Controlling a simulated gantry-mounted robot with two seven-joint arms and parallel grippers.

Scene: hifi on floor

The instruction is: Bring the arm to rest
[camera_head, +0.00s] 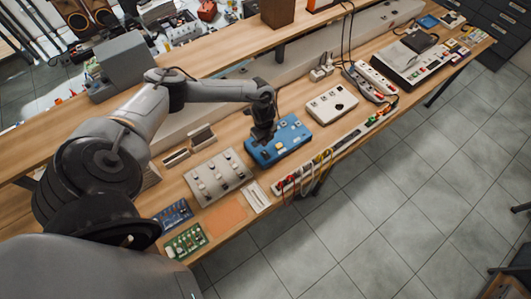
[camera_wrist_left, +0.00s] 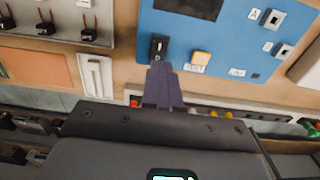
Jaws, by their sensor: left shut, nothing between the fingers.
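My left arm comes in from the left in the head view and reaches over the workbench (camera_head: 225,215). Its gripper (camera_head: 264,138) is over the left part of a blue panel box (camera_head: 292,140). In the left wrist view the gripper's fingers (camera_wrist_left: 161,70) are shut together with nothing between them. Their tips are just below a black rocker switch (camera_wrist_left: 159,47) on the blue panel (camera_wrist_left: 222,50); I cannot tell whether they touch it. A yellow button (camera_wrist_left: 201,58) is right of the fingers. My right gripper is not in view.
A grey switch panel (camera_head: 218,177) lies left of the blue box, and a white box (camera_head: 332,104) lies right of it. A strip with coloured leads (camera_head: 318,165) runs along the front edge. Green and blue circuit boards lie near left. Tiled floor (camera_head: 400,200) is clear in front.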

